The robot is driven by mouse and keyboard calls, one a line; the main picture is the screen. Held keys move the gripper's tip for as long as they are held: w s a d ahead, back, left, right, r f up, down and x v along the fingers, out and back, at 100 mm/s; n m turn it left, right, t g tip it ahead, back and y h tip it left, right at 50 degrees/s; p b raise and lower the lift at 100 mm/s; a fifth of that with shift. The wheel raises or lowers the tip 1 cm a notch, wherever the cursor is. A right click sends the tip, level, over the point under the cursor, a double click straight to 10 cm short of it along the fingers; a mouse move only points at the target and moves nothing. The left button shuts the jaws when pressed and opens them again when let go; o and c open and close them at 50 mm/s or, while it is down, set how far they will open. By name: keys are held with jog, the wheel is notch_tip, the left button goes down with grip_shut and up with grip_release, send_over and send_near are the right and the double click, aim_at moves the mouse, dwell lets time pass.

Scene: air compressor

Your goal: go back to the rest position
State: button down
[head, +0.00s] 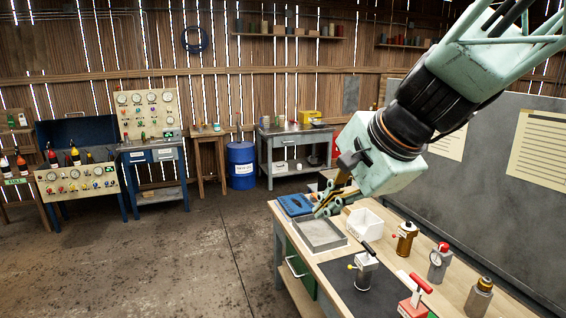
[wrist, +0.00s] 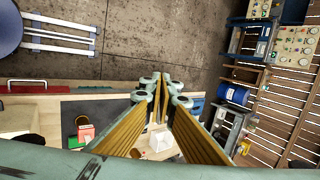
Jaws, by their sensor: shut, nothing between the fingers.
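My gripper (head: 326,203) is at the end of my pale green arm, which reaches down from the upper right in the head view. It hangs above the far part of the wooden workbench (head: 330,270), over the grey tray and near the white bin. In the wrist view my gripper (wrist: 161,84) shows its two yellow-sided fingers closed together at the tips, with nothing between them. The gap between the tips and the bench is hard to judge.
On the bench are a grey tray (head: 318,235), white bin (head: 366,221), blue case (head: 294,204), a black-levered device (head: 364,268), a red-handled device (head: 412,305) and several canisters (head: 405,238). A grey board (head: 480,160) stands behind. Open floor (head: 170,260) lies left.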

jog(key=s+d+f+n+h+b, duration=0.1)
jog(key=s+d+n, duration=0.3)
jog(key=s, duration=0.6)
jog(key=s+d+f+n+g+h+b, duration=0.1)
jog(key=s+d+f+n+b, duration=0.1)
jog(key=s, duration=0.8)
jog(key=s+d+f+n+g+h+b, duration=0.1)
jog(key=s+d+f+n+h+b, duration=0.1)
jog(key=s+d+n, duration=0.4)
jog(key=s+f+n, duration=0.1)
jog(key=s, duration=0.3)
jog(key=shift+s, duration=0.35)
